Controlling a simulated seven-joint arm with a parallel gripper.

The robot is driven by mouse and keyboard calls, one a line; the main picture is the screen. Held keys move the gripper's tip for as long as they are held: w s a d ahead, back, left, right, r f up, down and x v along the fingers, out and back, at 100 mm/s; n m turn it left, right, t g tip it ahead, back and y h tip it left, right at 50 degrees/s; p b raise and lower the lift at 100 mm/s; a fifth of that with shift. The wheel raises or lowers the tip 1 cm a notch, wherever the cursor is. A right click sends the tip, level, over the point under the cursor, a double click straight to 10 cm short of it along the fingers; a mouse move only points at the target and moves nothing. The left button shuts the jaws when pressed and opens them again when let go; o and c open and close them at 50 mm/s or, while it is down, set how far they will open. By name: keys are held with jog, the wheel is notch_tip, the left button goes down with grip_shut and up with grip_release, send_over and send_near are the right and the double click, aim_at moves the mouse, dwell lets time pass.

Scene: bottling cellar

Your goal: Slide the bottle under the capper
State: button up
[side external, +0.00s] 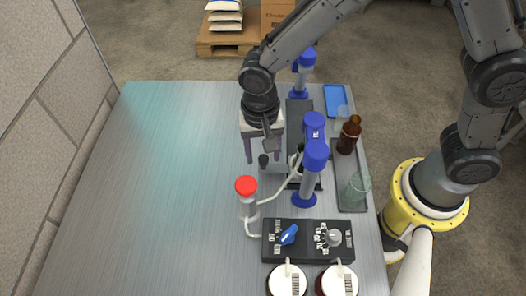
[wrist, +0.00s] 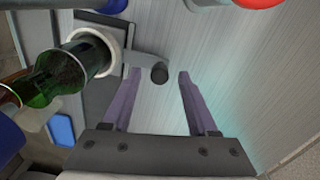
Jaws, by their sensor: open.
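A dark green bottle (wrist: 72,68) shows in the wrist view, its base in a white ring holder (wrist: 110,42) on a dark track. A grey handle with a black knob (wrist: 159,73) sticks out from the holder; the knob also shows in the side view (side external: 263,161). My gripper (side external: 264,158) is open, its purple fingers to either side of the knob in both views, not closed on it. In the side view the bottle is mostly hidden among blue-topped posts (side external: 316,154), which seem to belong to the capper; its capping head cannot be made out.
A red-topped post (side external: 246,186) with a white pipe stands in front of my gripper. A control panel (side external: 308,252) and two white-topped jars (side external: 287,282) are nearer. A tray (side external: 350,205) holds a brown bottle (side external: 349,137) and clear glassware. The table's left (side external: 170,180) is clear.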

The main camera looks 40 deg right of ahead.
jog(key=shift+f, duration=0.2)
grip_shut()
dwell(1.4)
